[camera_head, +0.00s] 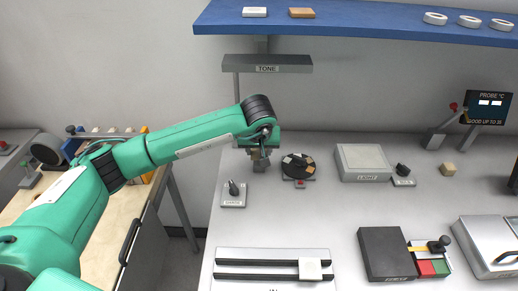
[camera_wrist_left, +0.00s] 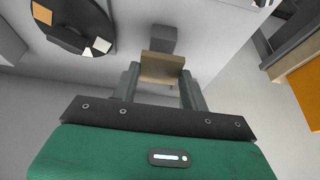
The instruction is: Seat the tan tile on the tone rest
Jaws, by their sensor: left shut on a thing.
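My left gripper (camera_head: 259,152) is over the back left of the bench, below the grey hood (camera_head: 282,63) labelled TONE. In the left wrist view the gripper (camera_wrist_left: 162,88) is shut on the tan tile (camera_wrist_left: 161,69), held between its two fingers. A grey block (camera_wrist_left: 163,38), probably the tone rest, stands just beyond the tile; it also shows under the gripper in the head view (camera_head: 260,165). I cannot tell whether tile and block touch. The arm and gripper hide most of the tile in the head view. My right gripper is not in view.
A dark disc (camera_head: 311,170) with several colour patches stands just right of the gripper. A small lever plate (camera_head: 233,201) is in front. A grey LIGHT box (camera_head: 362,158) is further right. A blue shelf (camera_head: 360,24) overhangs the back.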

